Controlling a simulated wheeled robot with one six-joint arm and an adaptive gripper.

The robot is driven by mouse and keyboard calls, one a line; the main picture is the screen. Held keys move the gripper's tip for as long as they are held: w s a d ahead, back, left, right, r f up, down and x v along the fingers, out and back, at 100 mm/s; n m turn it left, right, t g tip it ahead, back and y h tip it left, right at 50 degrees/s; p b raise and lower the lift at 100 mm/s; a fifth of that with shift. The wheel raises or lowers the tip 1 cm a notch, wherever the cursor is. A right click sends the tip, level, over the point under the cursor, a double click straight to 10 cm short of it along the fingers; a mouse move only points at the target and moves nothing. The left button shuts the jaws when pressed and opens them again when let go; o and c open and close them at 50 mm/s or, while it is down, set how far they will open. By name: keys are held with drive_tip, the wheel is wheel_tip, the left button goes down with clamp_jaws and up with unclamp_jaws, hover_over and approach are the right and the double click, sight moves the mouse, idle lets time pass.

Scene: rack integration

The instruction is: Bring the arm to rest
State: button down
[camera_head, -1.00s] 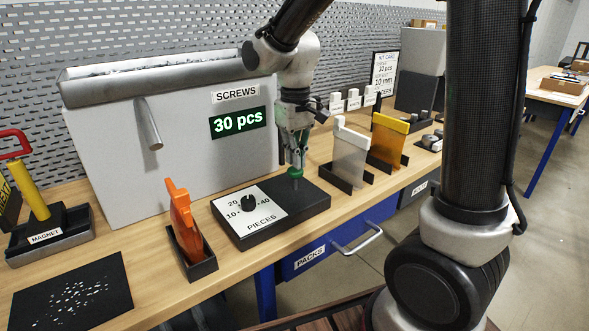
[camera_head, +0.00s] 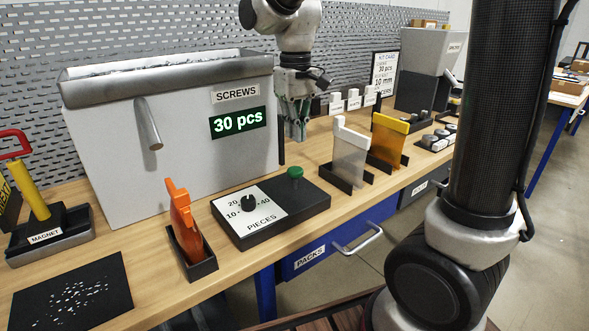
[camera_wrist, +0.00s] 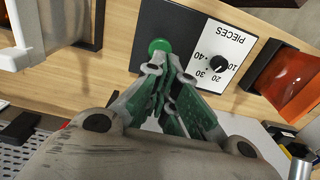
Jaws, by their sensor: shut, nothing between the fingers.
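My gripper (camera_head: 299,130) hangs with its fingers pointing down, above and slightly behind the green button (camera_head: 295,172) of the black control box (camera_head: 317,196). The fingers are shut with nothing between them and stand clear of the button. In the wrist view the closed green fingers (camera_wrist: 168,62) appear just below the green button (camera_wrist: 159,47). My arm reaches in from the top of the head view.
The screw dispenser (camera_head: 100,140) reads 30 pcs and stands left of my gripper. An orange scoop (camera_head: 181,210) sits in a holder in front. A blue drawer (camera_head: 330,247) is below.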

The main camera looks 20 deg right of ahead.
drive_tip(key=shift+w, duration=0.1)
idle(0.3)
drive_tip(key=s+d+m+t, duration=0.1)
drive_tip(key=s+d+t, duration=0.1)
drive_tip(key=s+d, duration=0.5)
drive_tip(key=s+d+r+m+t, duration=0.1)
drive_tip(key=s+d+m+t, duration=0.1)
drive_tip(key=s+d, duration=0.6)
drive_tip(key=s, duration=0.4)
drive_tip(key=shift+r+m, duration=0.25)
drive_tip(key=shift+m, duration=0.05)
drive_tip(key=shift+s, duration=0.1)
idle(0.5)
